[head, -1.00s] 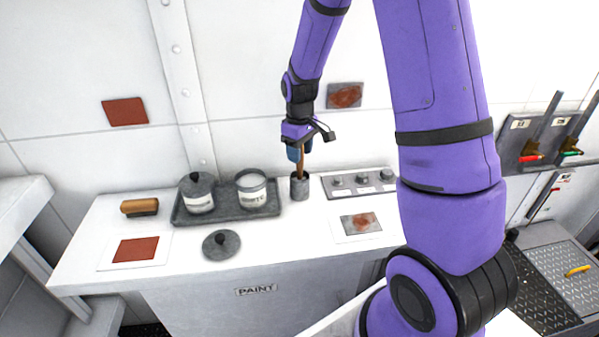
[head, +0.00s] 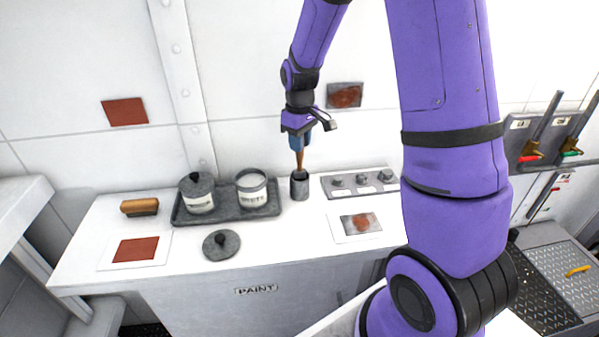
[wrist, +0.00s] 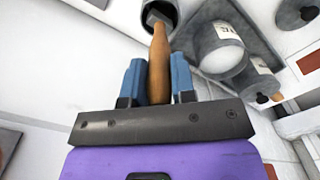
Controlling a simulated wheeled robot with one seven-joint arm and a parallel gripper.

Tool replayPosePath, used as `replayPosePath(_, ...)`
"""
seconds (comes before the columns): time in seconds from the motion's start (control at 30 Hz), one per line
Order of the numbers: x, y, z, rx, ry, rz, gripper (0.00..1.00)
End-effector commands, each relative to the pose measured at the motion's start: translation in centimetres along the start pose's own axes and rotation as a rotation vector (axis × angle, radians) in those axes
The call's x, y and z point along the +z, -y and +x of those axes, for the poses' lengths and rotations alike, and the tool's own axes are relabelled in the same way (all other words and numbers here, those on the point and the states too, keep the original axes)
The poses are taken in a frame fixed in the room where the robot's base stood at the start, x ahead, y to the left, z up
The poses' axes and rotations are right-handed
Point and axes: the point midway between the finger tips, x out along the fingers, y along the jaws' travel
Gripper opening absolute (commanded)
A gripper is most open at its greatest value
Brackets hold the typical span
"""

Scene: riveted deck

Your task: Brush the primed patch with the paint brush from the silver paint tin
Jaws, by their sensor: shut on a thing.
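My gripper (head: 299,138) is shut on the wooden handle of the paint brush (head: 299,160). The brush points down at the mouth of a grey cup (head: 299,188); its lower end is hidden there. The wrist view shows the handle (wrist: 159,65) between the blue fingers. An open tin (head: 252,190) with pale grey contents and a lidded tin (head: 200,203) stand on a dark tray (head: 228,216); their labels are hard to read. Even red-brown patches are on the wall (head: 125,112) and on a counter sheet (head: 136,249). Mottled rusty patches are on the wall (head: 345,95) and counter (head: 361,223).
A loose dark lid (head: 221,245) lies in front of the tray. A brush-like wooden block (head: 139,207) lies left of it. A knob panel (head: 360,183) is right of the cup. The counter front is mostly clear. Levers (head: 545,140) stand far right.

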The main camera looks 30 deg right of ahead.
Motion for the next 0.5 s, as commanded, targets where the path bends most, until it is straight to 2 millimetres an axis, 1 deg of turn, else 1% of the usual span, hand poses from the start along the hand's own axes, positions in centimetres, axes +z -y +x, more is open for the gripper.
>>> replayPosePath(0.5,0.0,0.0,-2.7,0.000,-0.001,0.001,0.04)
